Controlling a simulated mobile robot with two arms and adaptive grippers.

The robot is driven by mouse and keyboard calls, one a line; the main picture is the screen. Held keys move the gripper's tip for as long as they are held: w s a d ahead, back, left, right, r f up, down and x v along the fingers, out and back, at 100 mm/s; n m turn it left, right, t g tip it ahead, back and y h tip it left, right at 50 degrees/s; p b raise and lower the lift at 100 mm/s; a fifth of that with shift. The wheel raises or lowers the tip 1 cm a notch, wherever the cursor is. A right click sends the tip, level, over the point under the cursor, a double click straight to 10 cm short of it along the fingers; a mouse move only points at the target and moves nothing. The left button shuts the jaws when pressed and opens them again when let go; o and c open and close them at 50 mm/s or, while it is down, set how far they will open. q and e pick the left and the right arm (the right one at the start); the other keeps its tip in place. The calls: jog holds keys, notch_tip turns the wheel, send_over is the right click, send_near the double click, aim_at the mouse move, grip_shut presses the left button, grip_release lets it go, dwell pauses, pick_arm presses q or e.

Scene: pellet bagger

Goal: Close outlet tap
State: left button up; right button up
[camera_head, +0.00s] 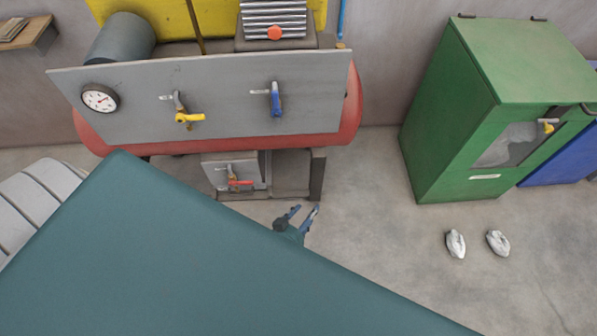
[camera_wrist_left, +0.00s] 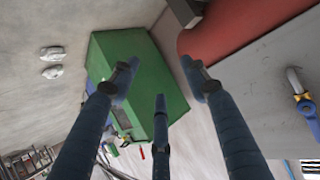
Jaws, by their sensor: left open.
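Three taps show in the head view. One with a yellow handle (camera_head: 187,118) and one with a blue handle (camera_head: 276,99) are on a grey panel (camera_head: 225,100). The blue handle points down; the yellow one points sideways. A red-handled tap (camera_head: 238,181) is on a lower plate. Their labels are too small to read, so I cannot tell which is the outlet. My left gripper (camera_head: 299,217) is open and empty, right of and below the red tap, apart from it. In the left wrist view its fingers (camera_wrist_left: 159,82) are spread, with the blue tap (camera_wrist_left: 305,104) at right.
A round gauge (camera_head: 100,98) is at the panel's left end, with a red tank (camera_head: 352,100) behind. A green cabinet (camera_head: 440,130) stands at right. Two pale silvery lumps (camera_head: 456,244) (camera_head: 498,243) lie on the floor. The floor between machine and cabinet is clear.

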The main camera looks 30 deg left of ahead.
pick_arm(q)
jog(key=s+f+g+h, duration=0.1)
jog(key=s+f+g, duration=0.1)
jog(key=s+f, duration=0.4)
jog(key=shift+s+d+f+m+p, duration=0.25)
jog(key=shift+d+m+p, duration=0.05)
jog(key=shift+d+m, duration=0.1)
